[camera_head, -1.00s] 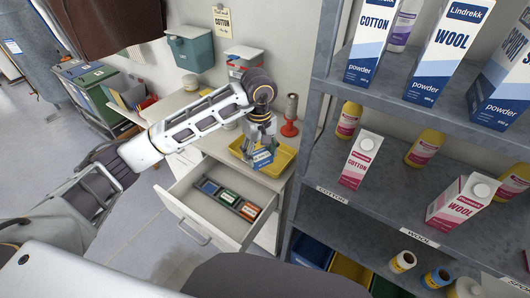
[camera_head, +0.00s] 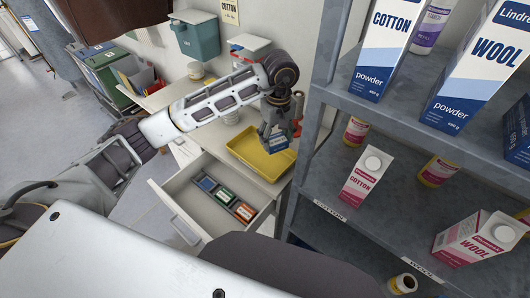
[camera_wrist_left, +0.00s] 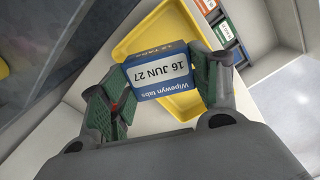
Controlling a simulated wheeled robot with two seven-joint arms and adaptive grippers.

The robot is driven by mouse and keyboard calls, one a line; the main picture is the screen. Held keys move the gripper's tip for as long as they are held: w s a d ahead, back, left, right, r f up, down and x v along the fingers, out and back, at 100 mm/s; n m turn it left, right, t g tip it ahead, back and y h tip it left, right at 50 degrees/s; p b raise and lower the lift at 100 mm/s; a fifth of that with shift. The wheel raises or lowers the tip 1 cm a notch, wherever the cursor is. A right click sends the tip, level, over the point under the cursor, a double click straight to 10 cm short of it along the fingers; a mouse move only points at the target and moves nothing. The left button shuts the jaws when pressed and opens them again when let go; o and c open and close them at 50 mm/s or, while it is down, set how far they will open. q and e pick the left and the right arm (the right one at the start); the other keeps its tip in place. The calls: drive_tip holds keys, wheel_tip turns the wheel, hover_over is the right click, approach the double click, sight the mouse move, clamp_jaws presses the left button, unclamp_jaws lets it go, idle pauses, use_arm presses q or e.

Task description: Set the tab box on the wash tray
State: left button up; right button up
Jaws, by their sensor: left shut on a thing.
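The tab box (camera_head: 278,145) is a small blue carton. In the left wrist view the box (camera_wrist_left: 160,75) shows a white date label and the words "Wipewyn tabs". My left gripper (camera_head: 277,136) is shut on it, with a green-padded finger on each side in the wrist view (camera_wrist_left: 160,92). The wash tray is the yellow tray (camera_head: 243,147) on the counter. The held box appears over the tray's right part, and the tray (camera_wrist_left: 150,40) shows behind it in the wrist view. The gap between them is hard to judge. My right gripper is out of view.
An open drawer (camera_head: 186,222) below the counter holds several coloured boxes (camera_head: 224,197). A red item (camera_head: 297,127) stands behind my gripper. A grey shelf unit (camera_head: 305,150) with cartons and bottles rises close on the right.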

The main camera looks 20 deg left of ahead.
use_arm(q)
drive_tip(key=shift+w, duration=0.15)
drive_tip(key=shift+f, duration=0.1)
drive_tip(key=p, duration=0.1)
hover_over(275, 165)
drive_tip(key=shift+f, duration=3.05)
drive_tip(key=shift+f+p, duration=0.3)
drive_tip(key=shift+f, duration=1.55)
